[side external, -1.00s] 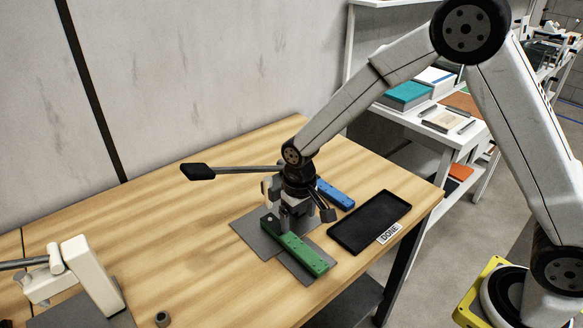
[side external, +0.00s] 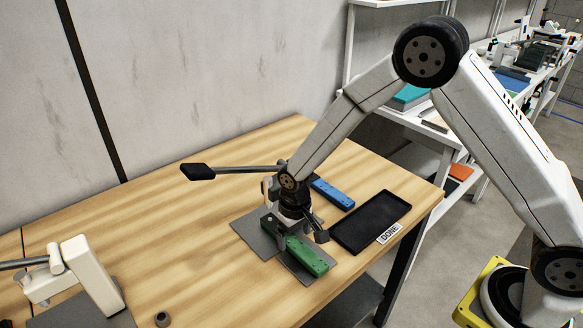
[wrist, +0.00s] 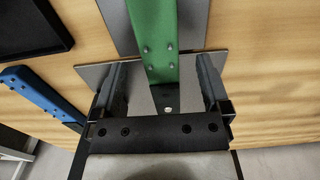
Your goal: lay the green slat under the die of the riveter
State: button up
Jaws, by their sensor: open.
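The green slat (side external: 307,258) lies flat, its near part over a narrow grey plate and its far part over a wider grey base plate (side external: 247,233). My gripper (side external: 299,238) is low over the slat, jaws open. In the wrist view the gripper (wrist: 162,82) has one finger on each side of the slat, with gaps. The riveter's lever (side external: 235,169) sticks out left with a black handle. My wrist hides much of the riveter, and I cannot make out its die.
A blue slat (side external: 333,194) lies behind my gripper. A black tray (side external: 371,222) with a DONE label (side external: 389,234) is to the right. A white lever device (side external: 90,275) and a small dark ring (side external: 162,319) are at the front left.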

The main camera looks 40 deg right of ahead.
aim_at(295, 242)
jog(key=shift+f, duration=1.2)
grip_shut()
grip_release()
jog(key=shift+r, duration=0.1)
jog(key=shift+r, duration=3.85)
